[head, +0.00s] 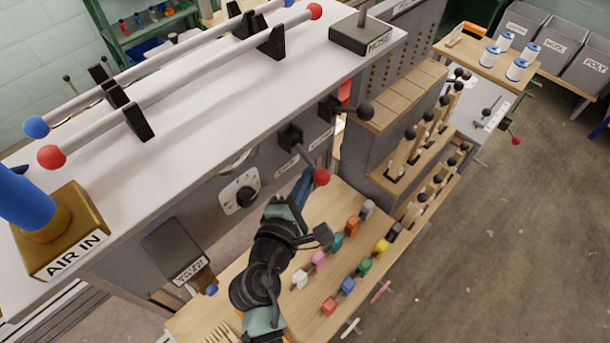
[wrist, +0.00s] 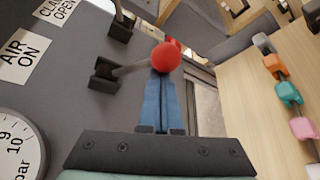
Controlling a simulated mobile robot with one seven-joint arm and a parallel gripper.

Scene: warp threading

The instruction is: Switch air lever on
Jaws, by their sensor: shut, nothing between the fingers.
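The air lever has a red ball knob (head: 321,177) on a thin rod from a black bracket on the grey machine front. In the wrist view the red knob (wrist: 166,57) is in front of my fingertips, with its bracket (wrist: 104,72) to the left beside an "AIR ON" label (wrist: 25,55). The rod sticks outward from the panel. My gripper (head: 301,185) is shut and empty, its blue fingers together (wrist: 160,90). The tips meet the knob's lower edge in the wrist view; I cannot tell whether they touch.
A second lever with a black knob (head: 365,111) is farther along the panel. A round gauge (wrist: 15,145) is at the lower left of the wrist view. A wooden shelf (head: 325,210) with coloured blocks lies below, right of my arm.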

